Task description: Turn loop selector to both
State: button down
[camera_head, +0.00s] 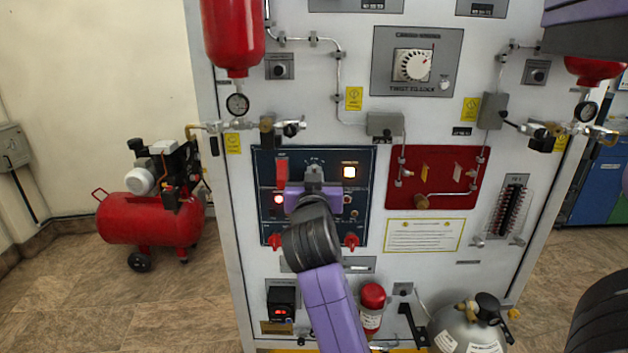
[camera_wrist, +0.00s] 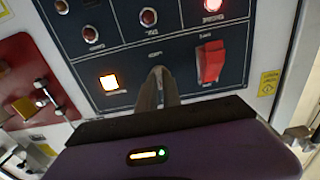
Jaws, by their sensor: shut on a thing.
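The dark blue control panel (camera_head: 365,225) is in the middle of the white trainer front. My gripper (camera_head: 314,174) reaches to its upper middle, and it also shows in the wrist view (camera_wrist: 157,88). The fingers are closed on a small knob at the panel, which I take to be the loop selector. The knob is almost wholly hidden by the fingers, so its pointing direction cannot be read. Small white marks sit around it, too small to read.
Close beside the fingers are a red switch (camera_wrist: 211,62) and a lit amber indicator (camera_wrist: 109,82). Red knobs (camera_head: 351,241) sit low on the panel. A red plate (camera_head: 440,170) with valves is to the right. A red compressor (camera_head: 150,215) stands on the floor at left.

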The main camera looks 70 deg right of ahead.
dwell(0.3)
jog(key=c, duration=1.5)
grip_release()
jog(key=b+v, duration=0.1)
jog(key=v, duration=0.7)
jog(key=shift+r, duration=0.1)
